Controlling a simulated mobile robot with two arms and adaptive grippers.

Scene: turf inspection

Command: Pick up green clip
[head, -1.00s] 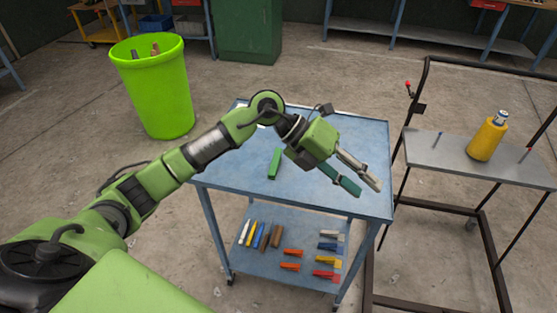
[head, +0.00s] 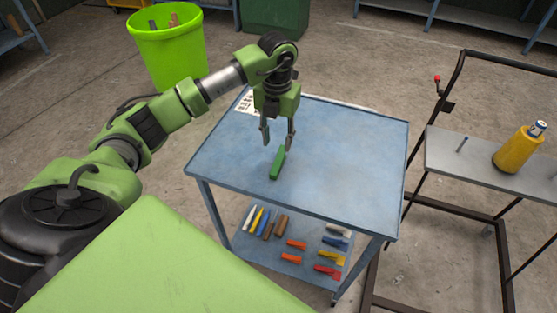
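The green clip (head: 277,164) lies on the blue table top (head: 345,165), left of its middle, with its long side running away from me. My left gripper (head: 277,143) points down just above and behind the clip's far end. Its two fingers are spread apart, one to each side of the clip's line. I cannot tell whether either finger touches the clip. My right gripper is not in view.
A lower shelf (head: 248,247) of the table holds several coloured clips and markers. A lime green bin (head: 170,52) stands behind left. A grey cart (head: 465,182) with a yellow bottle (head: 517,150) stands right. The table's right half is clear.

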